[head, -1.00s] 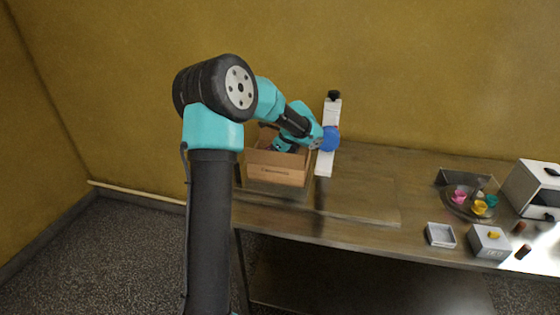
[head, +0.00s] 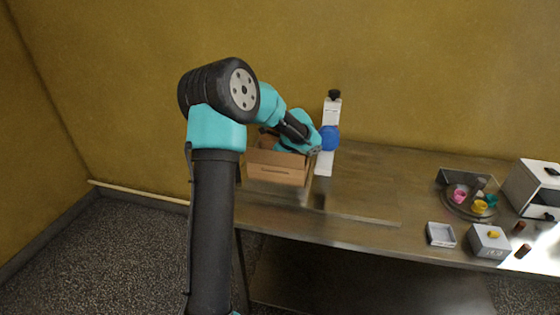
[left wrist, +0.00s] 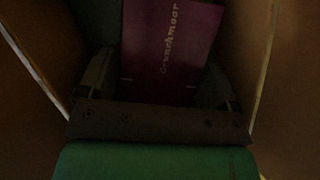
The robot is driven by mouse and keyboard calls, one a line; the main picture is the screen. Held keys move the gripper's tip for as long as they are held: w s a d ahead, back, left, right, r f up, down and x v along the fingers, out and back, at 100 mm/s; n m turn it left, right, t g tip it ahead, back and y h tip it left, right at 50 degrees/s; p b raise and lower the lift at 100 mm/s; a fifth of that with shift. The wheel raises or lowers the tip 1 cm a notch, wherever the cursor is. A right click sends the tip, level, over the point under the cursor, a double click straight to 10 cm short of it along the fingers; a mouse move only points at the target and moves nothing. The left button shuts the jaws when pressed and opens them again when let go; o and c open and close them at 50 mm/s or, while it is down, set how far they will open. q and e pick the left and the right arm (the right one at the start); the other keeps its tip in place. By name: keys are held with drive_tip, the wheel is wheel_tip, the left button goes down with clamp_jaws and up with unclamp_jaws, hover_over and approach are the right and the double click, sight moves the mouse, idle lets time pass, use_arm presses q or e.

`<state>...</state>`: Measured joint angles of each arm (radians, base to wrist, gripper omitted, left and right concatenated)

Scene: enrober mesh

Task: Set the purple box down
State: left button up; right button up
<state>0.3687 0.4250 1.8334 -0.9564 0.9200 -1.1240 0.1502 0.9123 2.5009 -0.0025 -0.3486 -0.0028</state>
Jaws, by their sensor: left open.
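The purple box (left wrist: 170,45), lettered "Crunchmoor", shows in the left wrist view inside the brown cardboard carton (head: 277,172). My left gripper (left wrist: 157,82) reaches down into the carton. Its fingers are open, one on each side of the purple box, with a dark gap at the near end. In the head view the carton's walls and my arm hide the purple box and the fingers. The picture is too dark to tell what the purple box rests on. My right gripper is in neither view.
A white stand with a blue disc (head: 329,138) rises right beside the carton. Farther right on the table are a round tray (head: 453,207) with coloured cups, a small grey tray (head: 440,235), and a grey box (head: 489,242). The table's middle (head: 365,185) is clear.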

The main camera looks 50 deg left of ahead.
use_arm(q)
drive_tip(key=v, duration=1.2)
drive_tip(key=shift+r, duration=0.25)
